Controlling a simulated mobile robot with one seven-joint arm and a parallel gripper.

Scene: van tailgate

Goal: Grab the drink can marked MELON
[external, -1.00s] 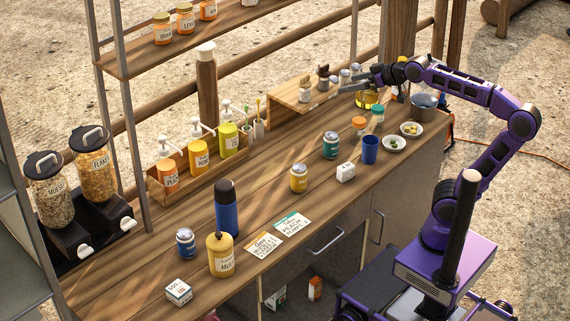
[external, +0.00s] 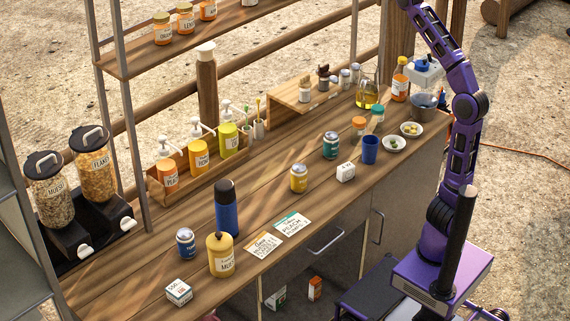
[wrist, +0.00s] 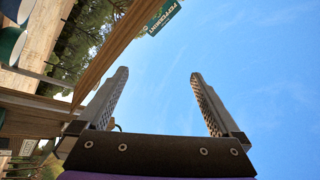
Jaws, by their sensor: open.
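Three drink cans stand upright on the wooden counter in the external view: a blue can (external: 186,243) at the near left, a yellow can (external: 299,178) in the middle, and a green can (external: 330,146) farther right. Their lettering is too small to read, so I cannot tell which is marked MELON. My gripper (wrist: 160,78) shows in the wrist view, open and empty, with sky between its fingers. In the external view it is out of frame above the top edge, well above and to the right of the cans.
A blue bottle (external: 227,210) and a yellow lidded jar (external: 220,256) stand near the blue can. Bowls, a pot (external: 424,107) and an oil jug (external: 367,93) crowd the right end.

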